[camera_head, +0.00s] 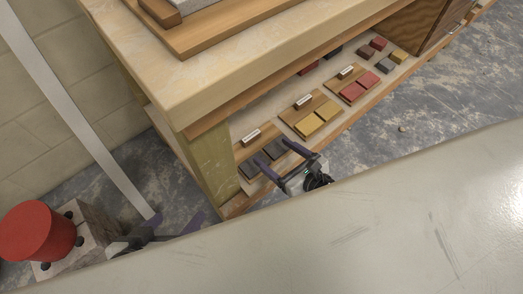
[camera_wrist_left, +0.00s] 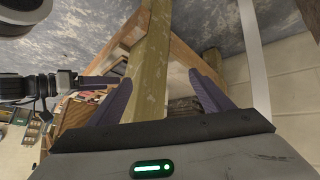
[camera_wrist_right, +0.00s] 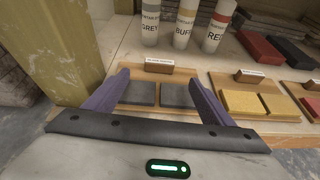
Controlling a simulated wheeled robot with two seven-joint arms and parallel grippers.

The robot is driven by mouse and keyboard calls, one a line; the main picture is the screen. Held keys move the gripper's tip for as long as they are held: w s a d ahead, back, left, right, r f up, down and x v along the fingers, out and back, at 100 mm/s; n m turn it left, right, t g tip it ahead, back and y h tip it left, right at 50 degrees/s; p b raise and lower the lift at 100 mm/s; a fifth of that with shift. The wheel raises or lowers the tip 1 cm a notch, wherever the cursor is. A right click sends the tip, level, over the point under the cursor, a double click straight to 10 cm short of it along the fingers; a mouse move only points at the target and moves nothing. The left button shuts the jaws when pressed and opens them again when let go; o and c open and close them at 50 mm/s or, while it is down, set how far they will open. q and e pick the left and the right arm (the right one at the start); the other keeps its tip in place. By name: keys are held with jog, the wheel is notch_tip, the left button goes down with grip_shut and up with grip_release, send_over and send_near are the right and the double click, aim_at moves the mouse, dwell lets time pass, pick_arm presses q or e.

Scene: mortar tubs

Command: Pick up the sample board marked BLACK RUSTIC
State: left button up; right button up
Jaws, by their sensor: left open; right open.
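A wooden sample board (camera_head: 246,151) with two dark grey-black tiles and a small name plate lies on the low shelf, nearest the green post. It also shows in the right wrist view (camera_wrist_right: 132,79); its lettering is too small to read surely. My right gripper (camera_head: 273,153) is open and empty. In the right wrist view its fingers (camera_wrist_right: 157,78) appear on either side of the board's tiles; contact cannot be told. My left gripper (camera_head: 176,224) is open and empty, low at the left; its fingers (camera_wrist_left: 160,78) face the post and floor.
A yellow-tile board (camera_head: 311,115) and a red-tile board (camera_head: 354,86) lie further along the shelf. Tubes marked GREY (camera_wrist_right: 150,24), BUFF (camera_wrist_right: 185,24) and RED (camera_wrist_right: 217,28) stand behind. The green post (camera_head: 209,163) and bench top (camera_head: 220,85) bound the space.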

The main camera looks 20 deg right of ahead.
aim_at(254, 139)
jog(key=shift+n, duration=0.3)
jog(key=b+x, duration=0.1)
jog(key=x, duration=0.4)
jog(key=shift+a+f, duration=0.2)
jog(key=b+x, duration=0.1)
jog(key=x, duration=0.3)
jog(key=shift+w+d+f+b, duration=0.15)
jog(key=shift+f+b, duration=0.15)
jog(key=shift+b, duration=0.05)
jog(key=shift+w, duration=0.3)
pick_arm(q)
jog(key=shift+w+d+r+h, duration=0.15)
jog(key=shift+w+d+h, duration=0.05)
jog(key=shift+d, duration=0.25)
jog(key=shift+w+d+r+h, duration=0.1)
jog(key=shift+w+d+h, duration=0.1)
jog(key=shift+d, duration=0.2)
pick_arm(e)
jog(key=c, duration=1.4)
pick_arm(q)
jog(key=shift+s, duration=0.1)
pick_arm(e)
jog(key=shift+c, duration=0.5)
